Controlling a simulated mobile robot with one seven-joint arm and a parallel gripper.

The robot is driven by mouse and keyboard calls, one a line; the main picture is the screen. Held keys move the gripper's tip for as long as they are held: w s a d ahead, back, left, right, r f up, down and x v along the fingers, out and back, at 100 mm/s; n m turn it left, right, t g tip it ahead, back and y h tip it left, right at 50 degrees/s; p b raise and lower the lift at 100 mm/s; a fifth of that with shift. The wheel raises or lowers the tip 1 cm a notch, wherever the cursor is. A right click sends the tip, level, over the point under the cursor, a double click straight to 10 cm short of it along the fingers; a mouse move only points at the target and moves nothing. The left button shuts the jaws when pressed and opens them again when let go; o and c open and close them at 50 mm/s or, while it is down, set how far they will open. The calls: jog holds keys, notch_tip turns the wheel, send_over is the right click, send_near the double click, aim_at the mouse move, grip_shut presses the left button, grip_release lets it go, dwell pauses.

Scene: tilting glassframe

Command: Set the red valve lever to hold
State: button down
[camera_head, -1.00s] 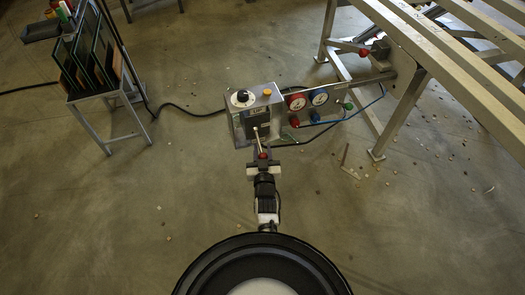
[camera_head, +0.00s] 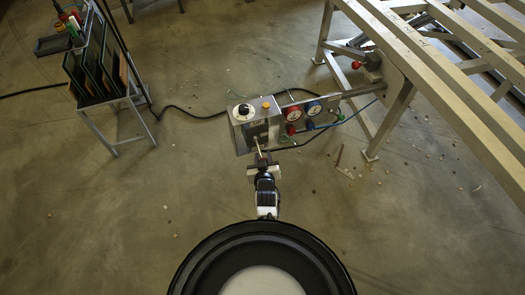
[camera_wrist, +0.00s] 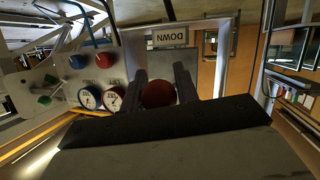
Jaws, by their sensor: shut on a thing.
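A grey control box (camera_head: 239,139) stands at the end of a panel in the head view, with a pale lever (camera_head: 259,152) at its front. The lever's red ball knob (camera_wrist: 158,94) sits between my gripper's two dark fingers in the wrist view. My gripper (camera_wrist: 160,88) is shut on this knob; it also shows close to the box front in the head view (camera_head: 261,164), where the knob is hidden. A label reading DOWN (camera_wrist: 169,36) appears upside down beyond the fingers. I see no hold mark that I can read.
Beside the box are a red gauge (camera_head: 291,112), a blue gauge (camera_head: 314,107), a red knob (camera_head: 291,130) and a blue knob (camera_head: 310,125). A slatted metal frame (camera_head: 430,80) stands at right. A glass rack (camera_head: 97,80) stands at left.

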jog(key=shift+r+g+p, duration=0.4)
jog(key=shift+r+p, duration=0.2)
jog(key=shift+p, duration=0.05)
jog(key=shift+r, duration=0.35)
jog(key=c, duration=1.1)
grip_release()
jog(key=shift+s, duration=0.1)
jog(key=shift+f, duration=0.1)
jog(key=shift+s, duration=0.1)
